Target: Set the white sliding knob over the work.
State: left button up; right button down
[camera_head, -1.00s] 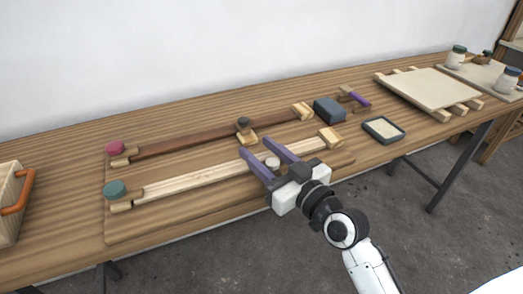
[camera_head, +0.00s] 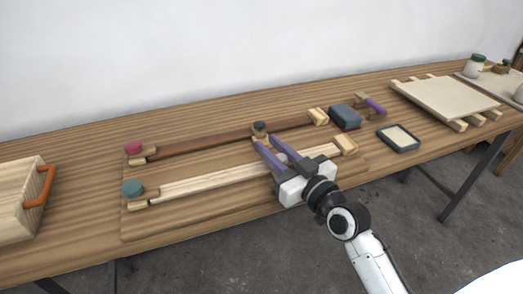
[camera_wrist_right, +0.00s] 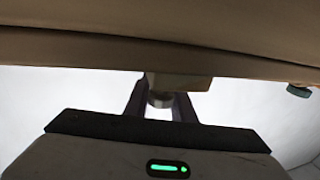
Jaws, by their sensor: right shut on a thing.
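The white sliding knob (camera_head: 281,158) sits on the pale wooden rail (camera_head: 215,178), the nearer of two on a board. It is mostly hidden between the purple fingers of my right gripper (camera_head: 274,153), which are shut on it. In the right wrist view the knob (camera_wrist_right: 160,98) shows between the two fingers, under a pale block. The pale rail has a teal knob (camera_head: 132,188) at its left end and a wooden block (camera_head: 346,145) at its right end. My left gripper is not in view.
Behind lies a dark brown rail (camera_head: 195,142) with a pink knob (camera_head: 134,147) and a dark knob (camera_head: 259,128), close to my fingertips. A blue-grey block (camera_head: 345,117) and a shallow dark tray (camera_head: 416,146) lie right. A wooden crate (camera_head: 22,212) stands left.

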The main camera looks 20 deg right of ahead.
aim_at(285, 162)
jog(key=shift+s, duration=0.1)
jog(key=c, duration=1.6)
grip_release()
jog(key=shift+o, duration=0.6)
jog(key=s, duration=0.3)
jog(key=s+d, duration=0.1)
jog(key=s, duration=0.5)
jog(key=shift+d+f+b, duration=0.1)
jog(key=shift+d+b, duration=0.05)
jog(key=shift+b, duration=0.25)
jog(key=shift+s, duration=0.6)
